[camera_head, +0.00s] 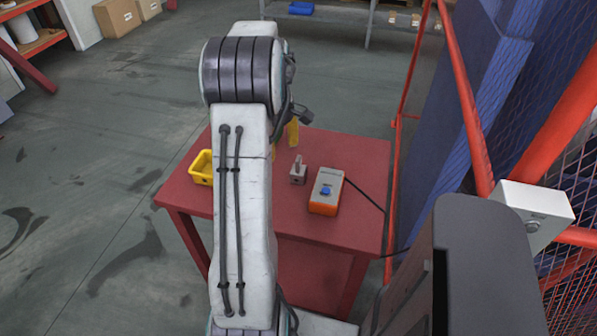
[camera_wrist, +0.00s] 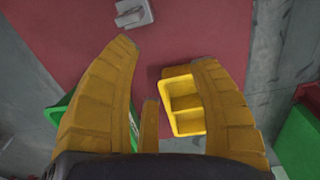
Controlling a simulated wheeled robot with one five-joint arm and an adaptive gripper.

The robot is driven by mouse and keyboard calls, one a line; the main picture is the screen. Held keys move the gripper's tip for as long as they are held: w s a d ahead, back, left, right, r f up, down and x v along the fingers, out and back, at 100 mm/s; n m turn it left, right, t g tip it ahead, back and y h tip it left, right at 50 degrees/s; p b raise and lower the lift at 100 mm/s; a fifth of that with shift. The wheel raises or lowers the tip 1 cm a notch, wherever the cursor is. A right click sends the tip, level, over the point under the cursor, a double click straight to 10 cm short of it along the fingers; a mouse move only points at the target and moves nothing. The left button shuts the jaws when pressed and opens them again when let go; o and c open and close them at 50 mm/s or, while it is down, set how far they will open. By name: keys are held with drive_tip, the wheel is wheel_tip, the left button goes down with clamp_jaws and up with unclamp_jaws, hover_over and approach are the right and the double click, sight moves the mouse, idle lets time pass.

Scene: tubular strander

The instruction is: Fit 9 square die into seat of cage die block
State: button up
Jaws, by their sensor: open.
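My gripper (camera_wrist: 165,52) is open and empty above the red table, with its yellow-brown fingers spread in the wrist view. In the head view a bit of a yellow finger (camera_head: 293,131) shows beside my arm. A small grey block with a raised part (camera_head: 298,173) stands on the table; it looks like the cage die block, but its seat is too small to make out. A grey block (camera_wrist: 134,13) also shows at the top of the wrist view, beyond the fingertips. I cannot make out a square die in either view.
A yellow bin with compartments (camera_wrist: 184,122) is partly behind the right finger. A green bin (camera_wrist: 63,113) is left, another green one (camera_wrist: 303,140) right. An orange-and-grey box with a blue button (camera_head: 326,191) sits on the red table (camera_head: 345,150). Red fencing (camera_head: 393,190) stands at right.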

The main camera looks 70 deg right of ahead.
hover_over(298, 166)
drive_tip(key=d, duration=0.1)
drive_tip(key=shift+w+d+f, duration=0.1)
drive_tip(key=shift+w+f, duration=0.1)
drive_tip(key=shift+f, duration=0.35)
drive_tip(key=shift+w+d+f, duration=0.1)
drive_tip(key=shift+w+f, duration=0.1)
drive_tip(key=shift+f, duration=0.3)
drive_tip(key=shift+s+f, duration=0.15)
drive_tip(key=shift+f, duration=0.15)
drive_tip(key=shift+s+f+p, duration=0.1)
drive_tip(key=shift+f+p, duration=0.25)
drive_tip(key=shift+f, duration=2.95)
drive_tip(key=shift+c, duration=0.4)
clamp_jaws()
